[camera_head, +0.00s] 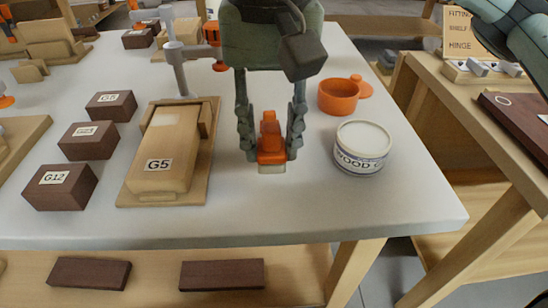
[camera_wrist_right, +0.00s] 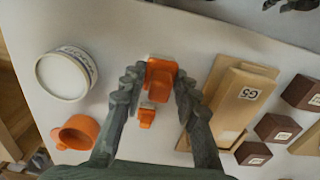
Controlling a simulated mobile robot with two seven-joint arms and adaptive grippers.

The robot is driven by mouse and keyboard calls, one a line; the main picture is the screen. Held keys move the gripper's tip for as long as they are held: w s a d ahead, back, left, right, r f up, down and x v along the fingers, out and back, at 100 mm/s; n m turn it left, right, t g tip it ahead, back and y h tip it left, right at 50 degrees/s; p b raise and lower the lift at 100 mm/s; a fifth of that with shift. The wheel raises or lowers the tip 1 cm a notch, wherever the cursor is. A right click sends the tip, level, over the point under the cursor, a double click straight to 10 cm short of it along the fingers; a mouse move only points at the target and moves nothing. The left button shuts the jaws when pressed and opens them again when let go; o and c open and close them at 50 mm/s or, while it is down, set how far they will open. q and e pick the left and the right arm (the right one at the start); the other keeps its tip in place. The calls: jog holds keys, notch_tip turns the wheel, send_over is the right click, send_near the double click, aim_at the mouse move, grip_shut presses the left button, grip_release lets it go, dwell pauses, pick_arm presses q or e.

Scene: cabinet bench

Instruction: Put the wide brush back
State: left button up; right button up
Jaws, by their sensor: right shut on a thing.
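The wide brush (camera_head: 270,143) has an orange body and a short pale edge at its near end. My right gripper (camera_head: 270,150) is shut on it, with one dark finger on each side. The brush also shows between the fingers in the right wrist view (camera_wrist_right: 160,78). It is over the pale bench top, left of a white tin; I cannot tell whether it touches the bench. A dark shape, cut off at the top right edge of the right wrist view, may be my left gripper (camera_wrist_right: 292,5); its fingers cannot be made out.
A labelled white tin (camera_head: 361,148) and an orange pot (camera_head: 338,97) stand to the right. A wooden G5 block on a board (camera_head: 196,186) lies left, with dark labelled blocks (camera_head: 61,187) beyond. The bench's front strip is clear. A second bench (camera_head: 468,121) stands right, across a gap.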

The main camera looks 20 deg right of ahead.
aim_at(274, 163)
jog(key=shift+d+f, duration=0.15)
jog(key=shift+f, duration=1.95)
pick_arm(q)
jog(key=shift+f, duration=0.1)
pick_arm(e)
jog(key=shift+f, duration=0.15)
jog(key=o, duration=1)
pick_arm(q)
jog(key=shift+w+d+r+t, duration=0.3)
jog(key=shift+w+d+t, duration=0.25)
jog(key=shift+w, duration=0.3)
pick_arm(e)
jog(key=shift+r, duration=0.3)
pick_arm(q)
jog(key=shift+s+a+f+g+p, duration=0.2)
jog(key=shift+s+a+f+g, duration=0.1)
jog(key=shift+f, duration=0.25)
jog(key=shift+s+a+f+g+p, duration=0.15)
jog(key=shift+s+a+f+g, duration=0.1)
jog(key=shift+f, duration=0.3)
pick_arm(e)
notch_tip(274, 163, up, 12)
jog(key=shift+f, duration=0.1)
